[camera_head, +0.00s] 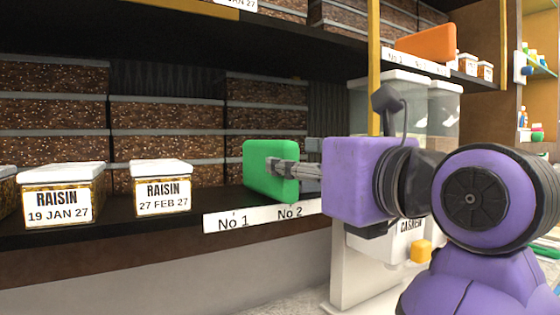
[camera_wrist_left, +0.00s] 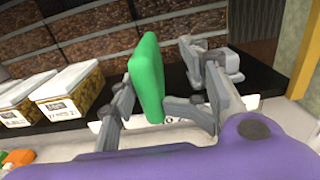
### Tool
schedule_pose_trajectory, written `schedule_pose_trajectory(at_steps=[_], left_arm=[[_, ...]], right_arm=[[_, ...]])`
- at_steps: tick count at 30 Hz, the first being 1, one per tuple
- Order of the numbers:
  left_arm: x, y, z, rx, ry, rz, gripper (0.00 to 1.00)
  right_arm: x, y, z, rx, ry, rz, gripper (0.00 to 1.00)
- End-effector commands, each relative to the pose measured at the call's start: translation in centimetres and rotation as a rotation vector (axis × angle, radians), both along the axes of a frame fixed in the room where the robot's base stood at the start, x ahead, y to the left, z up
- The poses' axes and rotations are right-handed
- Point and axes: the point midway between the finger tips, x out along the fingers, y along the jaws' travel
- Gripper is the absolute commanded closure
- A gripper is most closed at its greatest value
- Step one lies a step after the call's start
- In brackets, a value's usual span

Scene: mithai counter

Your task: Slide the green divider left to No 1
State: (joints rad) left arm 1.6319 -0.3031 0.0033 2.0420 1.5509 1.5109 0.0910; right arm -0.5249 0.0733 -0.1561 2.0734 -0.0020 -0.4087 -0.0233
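The green divider (camera_head: 262,168) stands upright on the shelf behind the label strip, at about No 2 (camera_head: 290,212); No 1 (camera_head: 233,222) is to its left. One purple arm shows in the head view, entering from the right; the left wrist view matches it, so I take it as my left. Its gripper (camera_head: 280,167) is at the divider, its fingers overlapping the green panel. In the left wrist view the fingers are spread, with the divider (camera_wrist_left: 147,75) between them, close to the left finger. My right gripper is not in view.
Raisin boxes dated 27 FEB 27 (camera_head: 161,188) and 19 JAN 27 (camera_head: 62,196) stand left of the divider. Dark stacked boxes (camera_head: 165,115) fill the back. The shelf is bare between the nearer raisin box and the divider. A clear dispenser (camera_head: 443,110) stands at right.

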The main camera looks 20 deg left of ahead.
Motion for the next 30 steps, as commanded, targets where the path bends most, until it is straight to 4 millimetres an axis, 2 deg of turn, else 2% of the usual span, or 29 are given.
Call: schedule_pose_trajectory(at_steps=[3, 9, 19, 20, 28, 30], left_arm=[[1.2, 1.8, 0.1, 0.001, 0.000, 0.005, 0.61], [2.6, 3.5, 0.0, 0.001, 0.001, 0.003, 0.61], [2.9, 3.8, 0.0, 0.001, 0.001, 0.001, 0.61], [2.9, 3.8, 0.0, 0.001, 0.001, 0.001, 0.63], [2.9, 3.8, 0.0, 0.001, 0.002, 0.001, 0.98], [2.9, 3.8, 0.0, 0.001, 0.002, 0.001, 1.00]], right_arm=[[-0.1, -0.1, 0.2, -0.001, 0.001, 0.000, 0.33], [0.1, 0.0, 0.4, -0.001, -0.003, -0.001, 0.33], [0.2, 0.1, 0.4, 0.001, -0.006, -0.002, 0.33], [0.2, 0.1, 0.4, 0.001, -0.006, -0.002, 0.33], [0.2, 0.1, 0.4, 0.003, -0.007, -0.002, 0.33], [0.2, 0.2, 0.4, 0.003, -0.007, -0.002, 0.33]])
